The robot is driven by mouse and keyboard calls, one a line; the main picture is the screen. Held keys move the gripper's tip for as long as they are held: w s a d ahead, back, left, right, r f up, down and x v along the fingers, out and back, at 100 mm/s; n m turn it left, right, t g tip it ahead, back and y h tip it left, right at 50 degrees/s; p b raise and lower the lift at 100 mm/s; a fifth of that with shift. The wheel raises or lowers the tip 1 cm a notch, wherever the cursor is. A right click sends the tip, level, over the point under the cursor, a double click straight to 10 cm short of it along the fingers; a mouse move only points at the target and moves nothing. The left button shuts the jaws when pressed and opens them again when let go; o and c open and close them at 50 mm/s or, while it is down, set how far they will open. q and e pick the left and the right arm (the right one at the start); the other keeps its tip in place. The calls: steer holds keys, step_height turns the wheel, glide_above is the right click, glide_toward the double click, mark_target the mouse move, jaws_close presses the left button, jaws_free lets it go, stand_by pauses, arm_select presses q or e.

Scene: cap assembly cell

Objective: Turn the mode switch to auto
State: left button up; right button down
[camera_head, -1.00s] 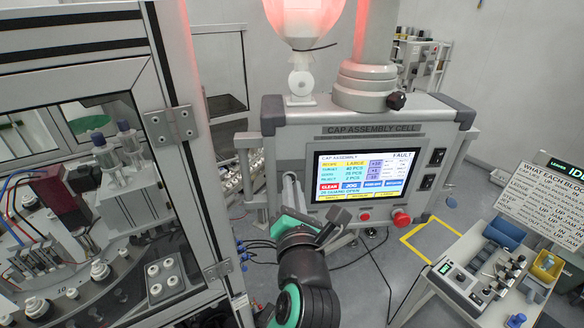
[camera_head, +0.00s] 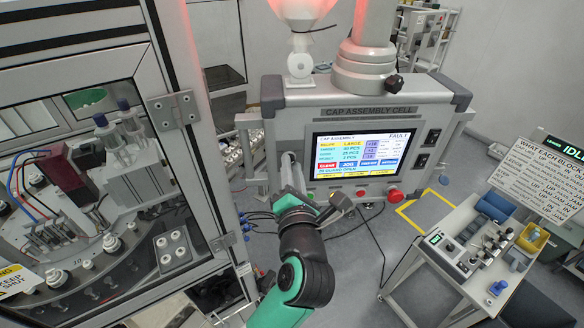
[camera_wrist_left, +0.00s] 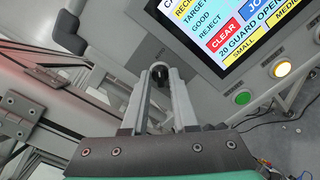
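The control panel (camera_head: 300,116) stands in front of me, its screen (camera_head: 357,153) lit with a FAULT banner. A small black knob (camera_wrist_left: 159,70), apparently the mode switch, shows in the left wrist view, left of the screen. My left gripper (camera_head: 288,163) is at the panel's left part in the head view, hiding the knob there. In the left wrist view its two fingers (camera_wrist_left: 160,78) stand apart with the knob between their tips. I cannot tell whether they touch it. My right gripper is not in view.
A framed machine (camera_head: 165,100) stands at left, a parts cart (camera_head: 450,285) at right.

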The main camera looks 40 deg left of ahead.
arm_select(q)
steer(key=shift+o, duration=0.8)
steer(key=b+v, duration=0.2)
steer(key=v, duration=0.9)
steer(key=shift+s+d+b, duration=0.2)
steer(key=shift+s+b, duration=0.05)
steer(key=shift+b, duration=0.05)
